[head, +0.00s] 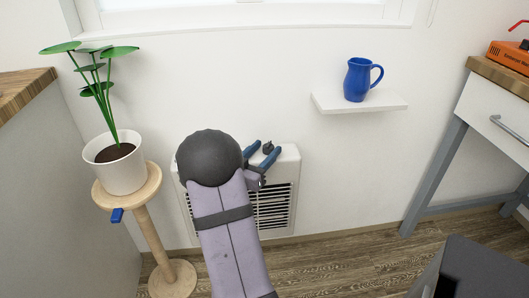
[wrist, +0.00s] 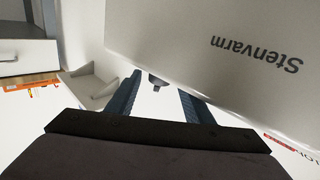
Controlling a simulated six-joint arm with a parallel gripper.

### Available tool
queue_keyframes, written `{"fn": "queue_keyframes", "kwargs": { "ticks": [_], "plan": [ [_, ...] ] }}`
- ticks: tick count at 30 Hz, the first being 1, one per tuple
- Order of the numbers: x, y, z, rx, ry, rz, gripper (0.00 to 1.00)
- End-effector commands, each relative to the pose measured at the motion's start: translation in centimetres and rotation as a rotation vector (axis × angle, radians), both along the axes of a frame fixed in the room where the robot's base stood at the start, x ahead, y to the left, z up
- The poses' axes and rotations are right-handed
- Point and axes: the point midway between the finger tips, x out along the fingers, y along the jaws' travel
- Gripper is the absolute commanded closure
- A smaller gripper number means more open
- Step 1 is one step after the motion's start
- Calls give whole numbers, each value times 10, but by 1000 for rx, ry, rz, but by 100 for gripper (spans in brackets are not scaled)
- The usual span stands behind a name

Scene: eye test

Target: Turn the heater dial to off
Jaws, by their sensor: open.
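The heater is a white wall unit (head: 289,165) with a dark slatted grille, low on the wall in the head view. Its pale casing fills the upper right of the wrist view (wrist: 215,75), with the word "Stenvarm" upside down. The dial (head: 268,147) is a small dark knob at the heater's top; it also shows in the wrist view (wrist: 157,80), partly cut off by the casing's edge. My gripper (head: 267,149) is open, its blue fingers on either side of the dial in both views. I cannot tell whether a finger touches it. My arm hides the heater's left part.
A potted plant (head: 115,168) stands on a round wooden stand (head: 160,190) to the left, with a blue tag at its edge. A blue jug (head: 358,80) sits on a white wall shelf (head: 360,104) to the right. A desk (head: 495,115) stands far right.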

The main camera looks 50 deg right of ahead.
Motion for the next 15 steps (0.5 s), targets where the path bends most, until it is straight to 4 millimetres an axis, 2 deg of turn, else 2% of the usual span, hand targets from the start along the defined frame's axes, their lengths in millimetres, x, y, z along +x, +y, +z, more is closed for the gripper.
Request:
{"fn": "queue_keyframes", "kwargs": {
  "ticks": [8, 10, 13, 14, 15],
  "plan": [
    [0, -2, 0, 0, 0, 0, 53],
    [0, -2, 0, 0, 0, 0, 65],
    [0, -2, 0, 0, 0, 0, 89],
    [0, -2, 0, 0, 0, 0, 94],
    [0, -2, 0, 0, 0, 0, 94]
  ]
}}
